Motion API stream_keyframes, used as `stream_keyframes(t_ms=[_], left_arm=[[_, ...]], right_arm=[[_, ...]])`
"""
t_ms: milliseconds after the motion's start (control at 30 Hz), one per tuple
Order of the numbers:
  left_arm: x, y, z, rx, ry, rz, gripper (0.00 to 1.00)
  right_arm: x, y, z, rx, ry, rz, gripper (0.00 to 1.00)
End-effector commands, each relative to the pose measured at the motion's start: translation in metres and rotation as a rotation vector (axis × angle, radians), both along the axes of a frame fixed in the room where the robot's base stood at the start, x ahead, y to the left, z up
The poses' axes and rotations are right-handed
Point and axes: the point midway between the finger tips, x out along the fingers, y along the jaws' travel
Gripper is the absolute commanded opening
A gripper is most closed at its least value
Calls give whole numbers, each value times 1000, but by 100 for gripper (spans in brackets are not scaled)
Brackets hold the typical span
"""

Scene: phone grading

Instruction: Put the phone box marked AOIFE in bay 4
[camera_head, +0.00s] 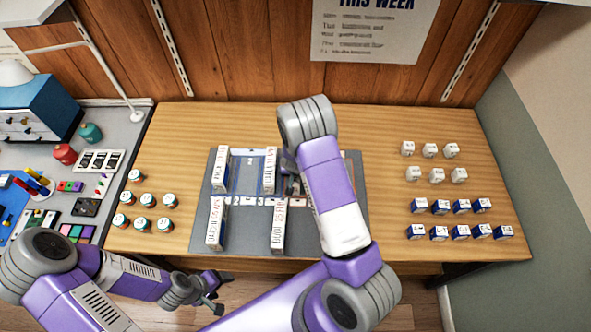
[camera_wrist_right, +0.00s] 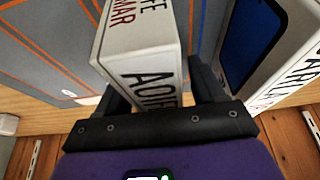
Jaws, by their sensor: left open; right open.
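A white box marked AOIFE in dark letters (camera_wrist_right: 150,62) shows in the right wrist view, between the fingers of my right gripper (camera_wrist_right: 160,90). The jaws are open and straddle the box; contact cannot be told. In the head view my right forearm and wrist cover part of the grey bay mat (camera_head: 248,245) and hide the right fingertips. White boxes stand on the mat; their lettering is too small to read surely there. My left gripper (camera_head: 213,295) is open and empty, low in front of the table. Bay 4's number is not readable.
A second box (camera_wrist_right: 285,65) with a blue panel stands right of the AOIFE box in the wrist view. Several round tubs (camera_head: 143,199) stand left of the mat and several small white-and-blue boxes (camera_head: 460,206) right of it. A cluttered grey bench (camera_head: 120,130) adjoins at left.

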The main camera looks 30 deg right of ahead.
Motion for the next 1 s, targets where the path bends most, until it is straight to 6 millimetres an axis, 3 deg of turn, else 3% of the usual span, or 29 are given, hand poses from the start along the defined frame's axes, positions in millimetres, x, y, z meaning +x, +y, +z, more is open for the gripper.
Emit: stream_keyframes(t_ms=[267,700,1000], left_arm=[[0,0,6,0,0,0,68],[0,0,31,0,0,0,68],[0,0,36,0,0,0,68]], right_arm=[[-3,2,15,0,-1,0,68],[-32,20,99,0,-2,2,68],[-40,24,115,1,1,0,68]])
